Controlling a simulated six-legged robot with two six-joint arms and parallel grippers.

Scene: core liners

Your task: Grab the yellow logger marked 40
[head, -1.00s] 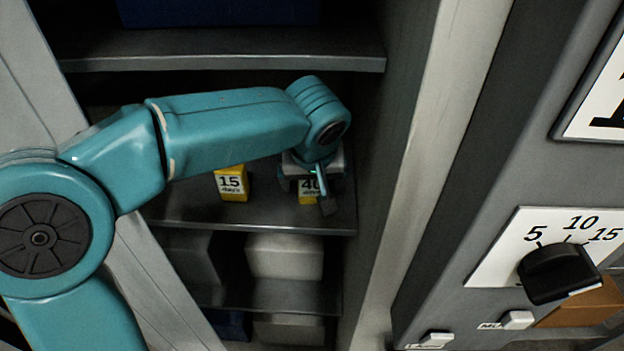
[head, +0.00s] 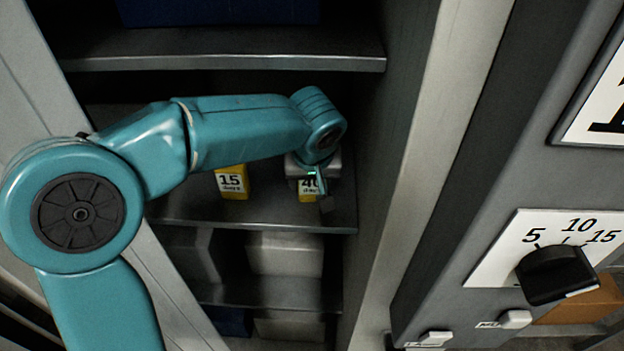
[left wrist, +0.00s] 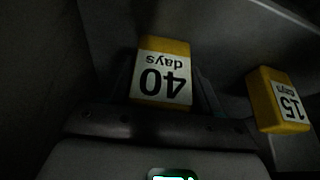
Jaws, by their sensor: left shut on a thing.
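The yellow logger marked 40 (head: 307,190) stands on the middle shelf of the cabinet, partly hidden behind my left gripper (head: 322,192). In the left wrist view the 40 logger (left wrist: 161,74) appears upside down between the two fingers of my left gripper (left wrist: 165,90). The left gripper is shut on it. The yellow logger marked 15 (head: 232,182) stands to its left on the same shelf, apart from the gripper. It also shows at the right of the left wrist view (left wrist: 277,100). My right gripper is not in view.
The cabinet's upper shelf (head: 220,62) is above my arm, and its right wall (head: 375,130) is close to the gripper. Pale boxes (head: 285,254) sit on the shelf below. A panel with a black knob (head: 556,274) stands at the right.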

